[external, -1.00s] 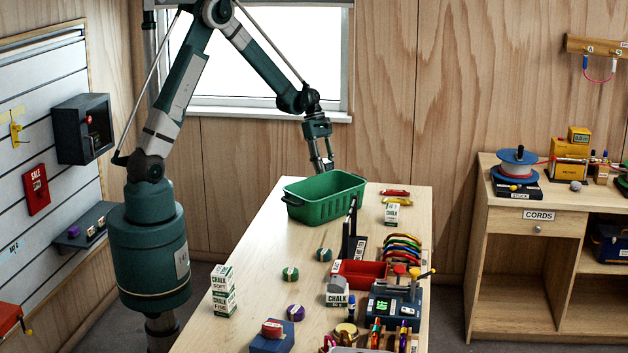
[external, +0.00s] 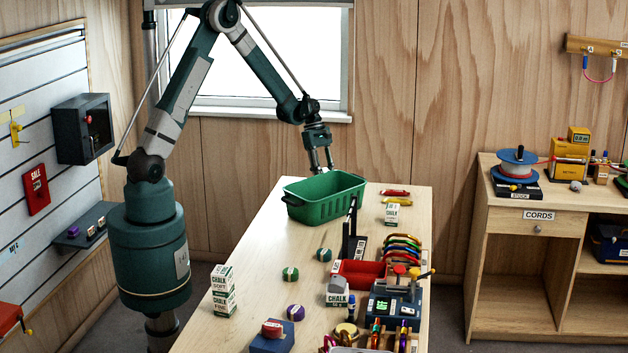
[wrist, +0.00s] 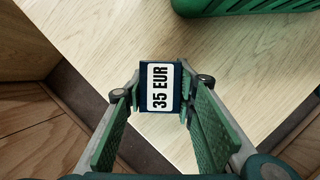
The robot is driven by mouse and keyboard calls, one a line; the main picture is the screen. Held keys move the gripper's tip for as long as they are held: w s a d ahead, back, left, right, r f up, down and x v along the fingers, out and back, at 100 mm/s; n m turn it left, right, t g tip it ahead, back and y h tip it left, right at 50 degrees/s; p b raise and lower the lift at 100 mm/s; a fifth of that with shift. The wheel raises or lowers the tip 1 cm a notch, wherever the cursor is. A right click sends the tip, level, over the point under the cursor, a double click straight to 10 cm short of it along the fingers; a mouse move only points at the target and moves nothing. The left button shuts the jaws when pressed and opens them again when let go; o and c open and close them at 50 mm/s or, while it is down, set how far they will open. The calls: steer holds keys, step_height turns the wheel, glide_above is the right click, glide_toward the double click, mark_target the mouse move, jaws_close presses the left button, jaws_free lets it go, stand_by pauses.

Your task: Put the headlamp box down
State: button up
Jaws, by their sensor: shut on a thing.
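The headlamp box (wrist: 174,88), a small dark blue box with a white "35 EUR" label, is between my fingertips in the wrist view. My gripper (wrist: 160,92) is shut on it, with one green-padded finger on each side. The box is over the pale wooden table near its edge; whether it touches the top, I cannot tell. In the external view my gripper (external: 321,166) points down at the table's far end, just behind the green crate (external: 325,207). The crate hides the fingertips' lower surroundings, and I cannot make out the box there.
The green crate also shows at the top right of the wrist view (wrist: 240,6), close to the box. The wooden table (external: 250,255) has chalk boxes (external: 222,290), small round items and a red tray (external: 358,273) nearer the camera. Its far edge is close to my gripper.

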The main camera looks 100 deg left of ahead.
steer(key=shift+f, duration=0.15)
steer(key=o, duration=0.9)
steer(key=v, duration=1.2)
steer(key=shift+r, duration=0.2)
stand_by(0.5)
